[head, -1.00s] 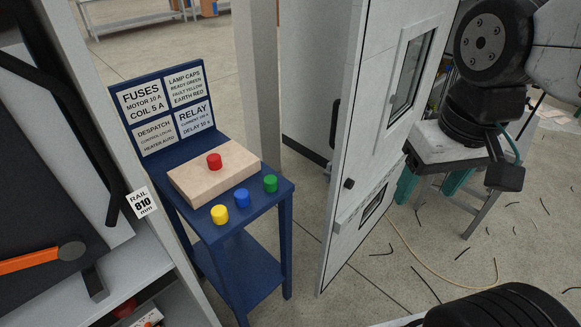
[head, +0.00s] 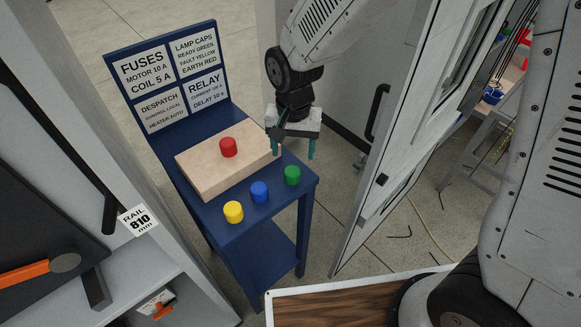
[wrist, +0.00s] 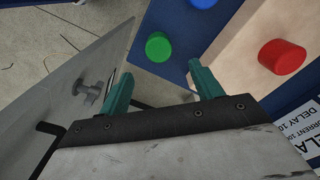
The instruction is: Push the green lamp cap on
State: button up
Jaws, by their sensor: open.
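The green lamp cap (head: 292,175) stands upright on the right end of the small blue table (head: 228,219). Blue (head: 259,192) and yellow (head: 233,212) caps stand in a row to its left. A red cap (head: 228,147) sits on a pale wooden block (head: 205,176) behind them. My gripper (head: 296,150) points down, behind and above the green cap, with its teal fingers apart and nothing between them. In the wrist view the green cap (wrist: 158,46) shows beyond the gap between the fingertips (wrist: 161,72), apart from both.
A sign board (head: 173,76) lists lamp cap colours behind the table. An open grey cabinet door (head: 385,165) stands close on the right, its knob (wrist: 88,90) near my fingers in the wrist view. A shelf cabinet (head: 140,240) stands at the left.

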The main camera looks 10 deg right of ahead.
aim_at(292, 171)
jog(key=f, duration=0.5)
jog(key=s+f, duration=0.1)
jog(key=f, duration=0.1)
jog(key=shift+a+f, duration=0.15)
jog(key=shift+f, duration=0.1)
jog(key=c, duration=1)
